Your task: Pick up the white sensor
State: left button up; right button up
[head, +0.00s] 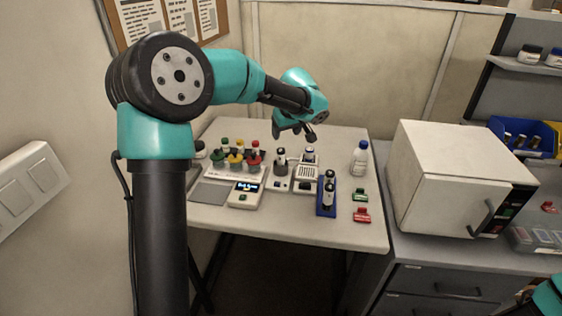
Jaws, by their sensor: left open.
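A small white slotted box (307,178), which may be the white sensor, sits on the pale table among other small items. It is too small in the head view to be sure. A dark-topped cylinder (281,162) stands just left of it, and a blue holder (326,208) with dark and white cylinders stands just right of it. My left gripper (297,135) is open, above the back part of the table and apart from the items. Nothing shows between its fingers. My right gripper is not in view; only a bit of my teal right arm shows at the bottom right.
Bottles with green, yellow and red caps (237,157) stand back left, behind a scale with a lit display (246,194). A white bottle (360,160) stands right, with green (360,195) and red (361,215) clips before it. A white oven (440,185) stands beyond. The table's front strip is clear.

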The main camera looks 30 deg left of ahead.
aim_at(281, 150)
pick_arm(q)
jog(key=x, duration=0.8)
jog(key=shift+a+f, duration=0.1)
jog(key=shift+f, duration=0.15)
jog(key=shift+x, duration=2.55)
jog(key=shift+w, duration=0.15)
jog(key=shift+c, duration=0.2)
jog(key=c, duration=1.1)
notch_tip(281, 150, up, 10)
